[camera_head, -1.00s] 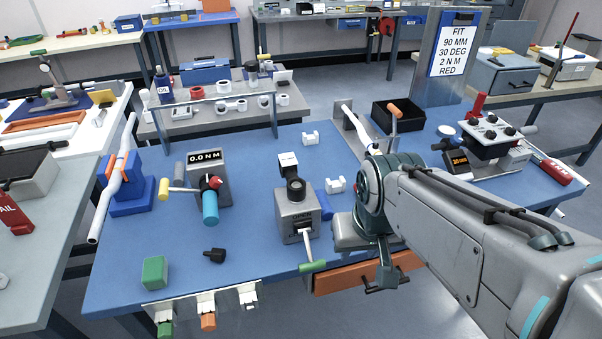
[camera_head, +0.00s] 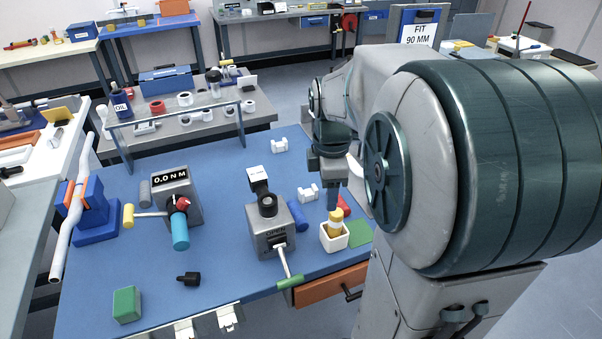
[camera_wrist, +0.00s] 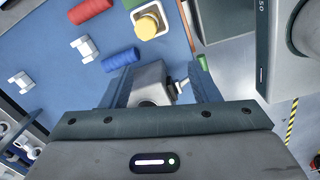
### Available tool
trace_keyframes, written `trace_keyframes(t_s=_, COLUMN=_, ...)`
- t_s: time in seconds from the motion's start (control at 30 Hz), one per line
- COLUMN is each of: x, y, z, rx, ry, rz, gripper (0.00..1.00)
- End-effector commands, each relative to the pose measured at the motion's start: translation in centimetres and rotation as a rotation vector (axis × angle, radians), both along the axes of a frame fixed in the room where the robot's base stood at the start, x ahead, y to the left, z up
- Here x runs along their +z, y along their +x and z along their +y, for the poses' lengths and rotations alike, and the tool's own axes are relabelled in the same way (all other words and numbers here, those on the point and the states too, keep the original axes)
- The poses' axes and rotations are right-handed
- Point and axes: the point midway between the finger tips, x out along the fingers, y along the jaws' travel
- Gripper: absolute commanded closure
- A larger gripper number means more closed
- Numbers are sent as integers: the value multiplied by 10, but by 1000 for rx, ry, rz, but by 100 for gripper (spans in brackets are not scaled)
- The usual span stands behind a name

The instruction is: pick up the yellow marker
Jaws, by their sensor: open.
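A yellow cylinder with a more orange top, which looks like the yellow marker (camera_head: 334,228), stands in a small white square cup (camera_head: 333,242) near the right front of the blue bench. In the wrist view the yellow marker (camera_wrist: 148,22) shows end-on inside the white cup at the top edge, beyond my fingertips. My gripper (camera_head: 331,195) points down behind the cup in the head view. In the wrist view my gripper (camera_wrist: 165,85) has its two fingers apart with nothing held; a grey device lies in the background between them.
Left of the cup are a blue cylinder (camera_head: 297,230) and a grey device with a green-tipped lever (camera_head: 270,230). A red cylinder (camera_head: 344,206) lies close behind the cup. A white bracket (camera_head: 308,192) and a green pad (camera_head: 360,234) are near. An orange drawer (camera_head: 325,286) sits below the edge.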

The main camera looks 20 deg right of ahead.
Motion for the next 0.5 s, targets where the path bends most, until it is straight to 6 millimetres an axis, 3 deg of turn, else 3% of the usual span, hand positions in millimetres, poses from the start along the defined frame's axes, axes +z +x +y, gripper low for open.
trace_keyframes(t_s=0.1, x=0, y=11, z=-16, rx=148, ry=14, rz=22, gripper=45)
trace_keyframes(t_s=0.33, x=-5, y=18, z=-28, rx=292, ry=32, rz=38, gripper=45)
trace_keyframes(t_s=0.5, x=-33, y=17, z=-29, rx=303, ry=34, rz=42, gripper=45)
